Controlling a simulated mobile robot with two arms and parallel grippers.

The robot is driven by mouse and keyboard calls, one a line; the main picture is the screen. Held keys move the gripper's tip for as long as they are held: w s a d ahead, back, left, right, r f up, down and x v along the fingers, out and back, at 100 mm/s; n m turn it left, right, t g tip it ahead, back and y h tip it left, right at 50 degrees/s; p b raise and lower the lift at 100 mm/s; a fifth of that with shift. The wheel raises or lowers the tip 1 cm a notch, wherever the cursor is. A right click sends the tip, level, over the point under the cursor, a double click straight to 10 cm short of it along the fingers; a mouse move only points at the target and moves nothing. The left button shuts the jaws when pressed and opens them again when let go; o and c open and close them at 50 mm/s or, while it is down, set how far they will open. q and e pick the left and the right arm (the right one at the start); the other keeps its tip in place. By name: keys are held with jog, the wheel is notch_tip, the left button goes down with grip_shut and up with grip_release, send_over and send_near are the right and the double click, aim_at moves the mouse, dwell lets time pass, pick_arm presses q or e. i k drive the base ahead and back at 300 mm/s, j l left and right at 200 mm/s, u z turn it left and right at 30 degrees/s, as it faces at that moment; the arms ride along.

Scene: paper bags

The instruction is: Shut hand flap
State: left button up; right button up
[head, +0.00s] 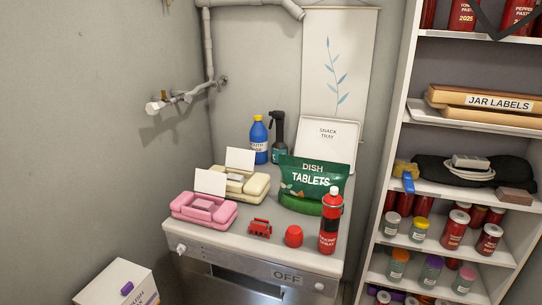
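I cannot pick out a part that is clearly a hand flap. A white box (112,284) with a purple piece on its top stands at the bottom left, cut off by the lower edge of the head view; its top looks flat. A green dish tablets pouch (311,178) stands on the appliance top. A pink block-like item (203,209) and a cream one (240,184) each have a blank white card standing at the back. Neither of my grippers shows in the head view.
The appliance (235,243) has an OFF label on its front. A red bottle (330,222), a red cap-like piece (293,236) and a small red item (260,228) stand near its front edge. A shelf unit (397,118) with jars and boxes fills the right.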

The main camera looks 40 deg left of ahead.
aim_at(212, 182)
jog(key=i+l+z, duration=0.15)
jog(key=i, duration=0.85)
jog(key=i+u, duration=0.15)
jog(key=u, duration=0.2)
jog(key=i+l+u, duration=0.15)
jog(key=u, duration=0.2)
jog(key=i+l+u, duration=0.15)
jog(key=u, duration=0.2)
